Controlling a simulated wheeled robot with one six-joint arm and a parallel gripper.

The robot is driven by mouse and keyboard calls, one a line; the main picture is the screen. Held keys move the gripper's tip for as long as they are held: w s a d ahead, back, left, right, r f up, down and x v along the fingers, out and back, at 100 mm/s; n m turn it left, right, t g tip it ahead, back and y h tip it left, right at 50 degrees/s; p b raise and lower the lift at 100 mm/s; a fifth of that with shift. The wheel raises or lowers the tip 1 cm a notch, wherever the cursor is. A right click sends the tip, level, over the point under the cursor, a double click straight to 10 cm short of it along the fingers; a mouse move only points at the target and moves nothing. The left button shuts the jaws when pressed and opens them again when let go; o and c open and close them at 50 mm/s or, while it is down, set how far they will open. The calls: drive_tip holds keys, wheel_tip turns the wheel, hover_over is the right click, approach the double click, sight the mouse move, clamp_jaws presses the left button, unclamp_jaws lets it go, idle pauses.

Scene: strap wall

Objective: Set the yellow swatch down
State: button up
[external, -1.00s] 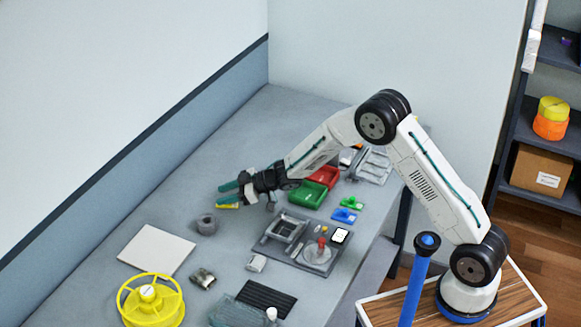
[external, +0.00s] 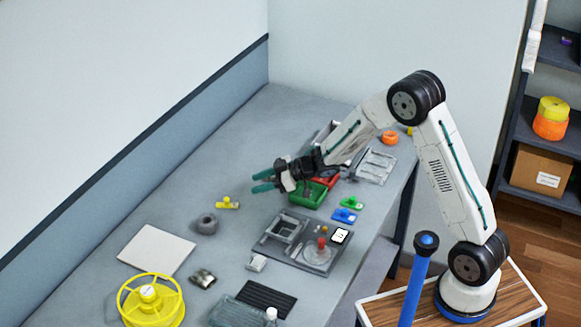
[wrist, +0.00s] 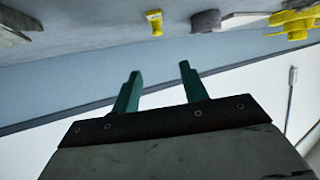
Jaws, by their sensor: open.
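The yellow swatch (external: 228,204) lies on the grey bench, a small flat yellow piece with a raised knob, left of the grey fixture plate. It also shows in the wrist view (wrist: 154,22) near the top, beyond my fingertips. My gripper (external: 259,181) is open and empty, above the bench, to the right of and apart from the swatch. In the wrist view its two green fingers (wrist: 159,72) stand apart with nothing between them.
A grey ring (external: 207,224) sits just below the yellow swatch. A white sheet (external: 157,250) and a yellow spool (external: 151,302) are at the front left. The fixture plate (external: 277,256) and a green bin (external: 307,197) are to the right. Bench behind the swatch is clear.

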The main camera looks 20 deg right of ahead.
drive_tip(key=shift+d+r, duration=0.1)
drive_tip(key=shift+d, duration=0.05)
drive_tip(key=w+d+r+m+t+h, duration=0.25)
drive_tip(key=d+r+h, duration=0.2)
drive_tip(key=d, duration=0.45)
drive_tip(key=w+d+r+m+t+h, duration=0.25)
drive_tip(key=d+r, duration=0.35)
drive_tip(key=d, duration=0.3)
drive_tip(key=s+d+r+m+h, duration=0.35)
drive_tip(key=s+d, duration=0.25)
drive_tip(key=d, duration=0.5)
drive_tip(key=s+d+r+m+g+h, duration=0.1)
drive_tip(key=s+d+r+m+h, duration=0.15)
drive_tip(key=s+d, duration=0.6)
drive_tip(key=s+d+m+g, duration=0.1)
drive_tip(key=s+d+g, duration=0.1)
drive_tip(key=s, duration=1.1)
drive_tip(key=s+d+f+m+g, duration=0.1)
drive_tip(key=s+g, duration=0.4)
drive_tip(key=s, duration=0.7)
drive_tip(key=shift+s+d+f+m, duration=0.3)
drive_tip(key=shift+s+d+m, duration=0.1)
drive_tip(key=shift+d+m, duration=0.4)
